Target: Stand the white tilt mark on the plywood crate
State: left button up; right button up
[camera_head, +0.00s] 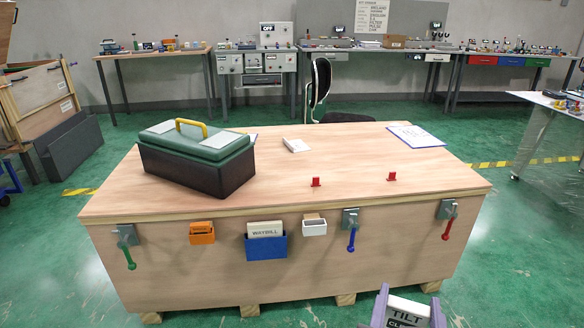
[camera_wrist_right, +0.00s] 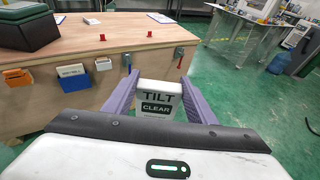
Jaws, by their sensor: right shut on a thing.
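The white tilt mark (camera_head: 408,311), with dark lettering reading TILT and CLEAR, is between the purple fingers of my right gripper (camera_head: 409,308). It also shows in the right wrist view (camera_wrist_right: 158,100), held between both fingers (camera_wrist_right: 158,98). The gripper is shut on it, in front of the crate's near right corner and below its top, apart from the crate. The plywood crate (camera_head: 350,172) stands on wooden feet, its lid flat. My left gripper is not in view.
On the lid are a green and black toolbox (camera_head: 197,165), two small red pieces (camera_head: 316,182), a white block (camera_head: 296,145) and a paper sheet (camera_head: 416,136). The front bears an orange holder (camera_head: 202,233), a blue waybill holder (camera_head: 266,245), a white holder (camera_head: 314,226) and coloured-handled latches (camera_head: 351,230).

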aim_at(360, 181)
jog(key=z, duration=0.6)
jog(key=i, duration=0.6)
jog(key=z, duration=0.4)
jog(key=i, duration=1)
jog(key=u, duration=0.65)
jog(key=i, duration=0.4)
jog(key=u, duration=0.35)
